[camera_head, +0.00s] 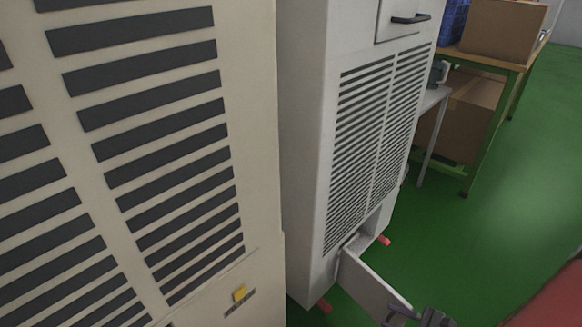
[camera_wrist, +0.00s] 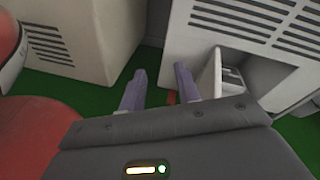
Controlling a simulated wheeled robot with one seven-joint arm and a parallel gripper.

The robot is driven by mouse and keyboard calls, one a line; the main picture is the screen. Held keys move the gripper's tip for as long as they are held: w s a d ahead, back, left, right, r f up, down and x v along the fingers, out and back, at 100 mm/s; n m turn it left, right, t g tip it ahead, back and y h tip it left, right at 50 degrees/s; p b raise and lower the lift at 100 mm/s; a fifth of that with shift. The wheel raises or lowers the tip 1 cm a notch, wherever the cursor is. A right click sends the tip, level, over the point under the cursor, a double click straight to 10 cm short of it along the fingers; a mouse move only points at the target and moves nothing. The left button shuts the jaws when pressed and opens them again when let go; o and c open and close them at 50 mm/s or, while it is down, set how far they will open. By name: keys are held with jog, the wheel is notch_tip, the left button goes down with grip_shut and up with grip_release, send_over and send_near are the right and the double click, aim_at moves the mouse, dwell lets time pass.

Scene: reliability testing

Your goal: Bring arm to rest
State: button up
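My gripper (camera_wrist: 159,92) shows in the wrist view with its two fingers spread apart and nothing between them. In the head view only part of my gripper (camera_head: 420,316) shows at the bottom edge, beside the open lower door (camera_head: 370,283) of the white cabinet. In the wrist view the door's opening (camera_wrist: 232,75) lies just beyond and right of the right fingertip. I cannot tell whether the gripper touches the door.
A beige vented cabinet (camera_head: 245,130) stands close at left, beside the white vented cabinet (camera_head: 310,120). A workbench (camera_head: 485,62) with cardboard boxes (camera_head: 500,28) stands at the back right. Green floor (camera_head: 520,180) is clear at right.

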jog(key=s+a+r+n+g+h, duration=0.1)
jog(key=s+a+r+n+h, duration=0.1)
jog(key=a+r+n+h, duration=0.2)
jog(key=s+a+r+n+g+h, duration=0.1)
jog(key=a+r+n+h, duration=0.3)
jog(key=r+n, duration=0.6)
jog(key=s+a+r+n+g+h, duration=0.2)
jog(key=s+a+r+n+h, duration=0.2)
jog(key=r, duration=1.3)
jog(key=a+n, duration=0.1)
jog(key=n, duration=0.2)
jog(key=shift+h, duration=0.3)
jog(key=shift+d, duration=0.1)
